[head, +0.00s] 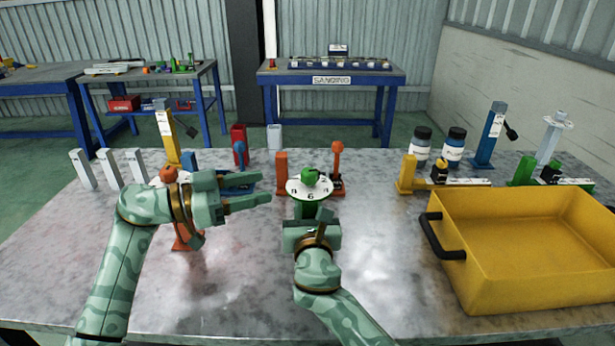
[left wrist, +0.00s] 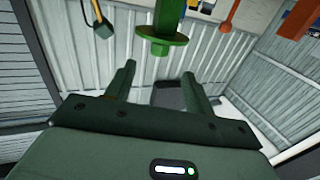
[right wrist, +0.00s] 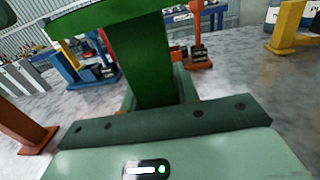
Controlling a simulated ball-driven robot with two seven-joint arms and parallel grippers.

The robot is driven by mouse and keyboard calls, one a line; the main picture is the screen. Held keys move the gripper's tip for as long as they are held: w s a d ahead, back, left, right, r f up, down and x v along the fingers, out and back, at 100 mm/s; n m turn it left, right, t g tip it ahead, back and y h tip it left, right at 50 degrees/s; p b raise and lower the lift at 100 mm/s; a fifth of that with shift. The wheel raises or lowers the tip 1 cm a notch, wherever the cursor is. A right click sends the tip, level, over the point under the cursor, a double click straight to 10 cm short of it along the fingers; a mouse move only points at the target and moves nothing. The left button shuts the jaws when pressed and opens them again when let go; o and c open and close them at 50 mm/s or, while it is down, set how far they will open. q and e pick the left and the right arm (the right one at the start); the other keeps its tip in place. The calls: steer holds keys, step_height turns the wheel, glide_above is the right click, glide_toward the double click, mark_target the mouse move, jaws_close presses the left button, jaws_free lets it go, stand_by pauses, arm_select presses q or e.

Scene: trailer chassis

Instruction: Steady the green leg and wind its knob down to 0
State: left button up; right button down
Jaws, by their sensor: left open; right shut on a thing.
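The green leg (head: 306,210) stands upright on the table in the middle of the head view. A white numbered dial (head: 296,190) with a 6 at its front edge sits on its top, under the green knob (head: 311,177). My right gripper (head: 312,228) is shut on the leg's post below the dial; the green post (right wrist: 140,65) fills the middle of the right wrist view. My left gripper (head: 264,188) is open and empty, left of the knob and apart from it, its fingers pointing right. The left wrist view shows green leg parts (left wrist: 165,35) beyond the fingertips.
A yellow bin (head: 520,255) with a black handle stands at the right. Orange posts (head: 281,173) stand close behind the dial, and an orange leg (head: 187,240) stands behind my left arm. Blue-labelled bottles (head: 454,148) are at the back right.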

mark_target(310, 176)
arm_select(q)
steer(key=x, duration=1.1)
steer(key=shift+d, duration=0.3)
